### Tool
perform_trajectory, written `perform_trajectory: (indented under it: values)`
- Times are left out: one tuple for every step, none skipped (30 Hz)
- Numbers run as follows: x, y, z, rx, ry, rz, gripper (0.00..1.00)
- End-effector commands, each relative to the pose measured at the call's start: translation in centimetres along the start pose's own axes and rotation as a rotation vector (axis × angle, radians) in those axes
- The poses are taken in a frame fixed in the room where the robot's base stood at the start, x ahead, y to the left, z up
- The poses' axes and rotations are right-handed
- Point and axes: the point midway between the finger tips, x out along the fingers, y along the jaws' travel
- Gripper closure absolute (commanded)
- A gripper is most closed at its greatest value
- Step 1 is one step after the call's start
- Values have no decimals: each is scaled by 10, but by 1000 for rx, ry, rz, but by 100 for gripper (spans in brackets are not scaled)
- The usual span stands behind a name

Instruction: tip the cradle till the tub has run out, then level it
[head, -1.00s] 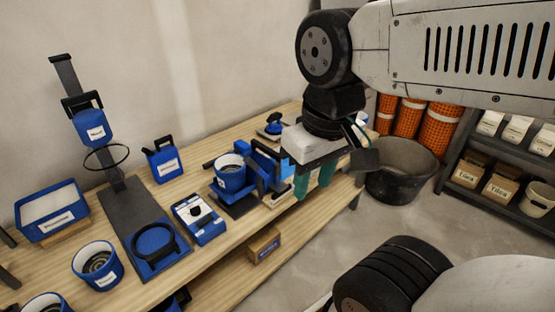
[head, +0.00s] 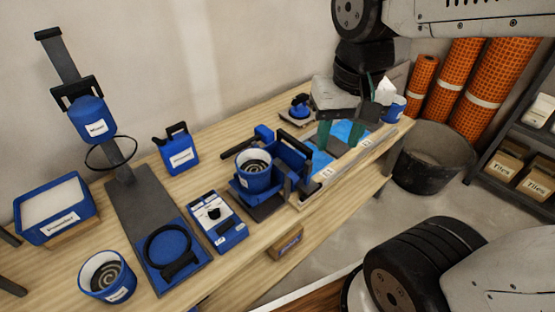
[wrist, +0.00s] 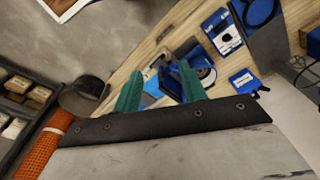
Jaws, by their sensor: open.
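The blue cradle (head: 291,159) stands on the wooden bench, with dark side arms and a blue-and-black handle at its back left. A blue tub (head: 254,182) with a white label sits upright in it; grey spiral-marked contents show inside. My gripper (head: 348,143) is open and empty, its two green fingers apart and pointing down. It hangs right of the cradle, over a pale board (head: 345,165) with blue patches and small labels. In the wrist view my green fingers (wrist: 160,88) stand apart, and the cradle shows partly hidden behind the right finger.
A blue control box (head: 217,222) and a stand (head: 130,205) with a hanging blue pot are left of the cradle. Another blue tub (head: 106,276), a jug (head: 177,150) and a tray (head: 56,208) stand further left. A dark bucket (head: 430,165) is on the floor at right.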

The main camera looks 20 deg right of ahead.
Motion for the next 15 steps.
perform_trajectory:
  values:
    - [11, -6, -17, 84, -20, 6, 58]
    - [17, -10, -27, 141, -26, 8, 58]
    - [26, -14, -40, 220, -33, 11, 58]
    - [34, -18, -50, 279, -37, 14, 58]
    - [42, -22, -60, 337, -42, 17, 58]
    - [53, -27, -72, 416, -47, 21, 58]
    - [62, -31, -80, 473, -51, 25, 58]
    - [71, -35, -88, 528, -55, 29, 58]
    - [83, -40, -99, 599, -59, 34, 58]
    - [92, -43, -105, 651, -61, 38, 58]
    - [101, -46, -112, 699, -64, 42, 58]
    - [113, -50, -119, 759, -66, 46, 58]
    - [121, -53, -124, 798, -68, 49, 58]
    - [128, -56, -128, 836, -70, 53, 58]
    - [137, -59, -133, 878, -70, 56, 58]
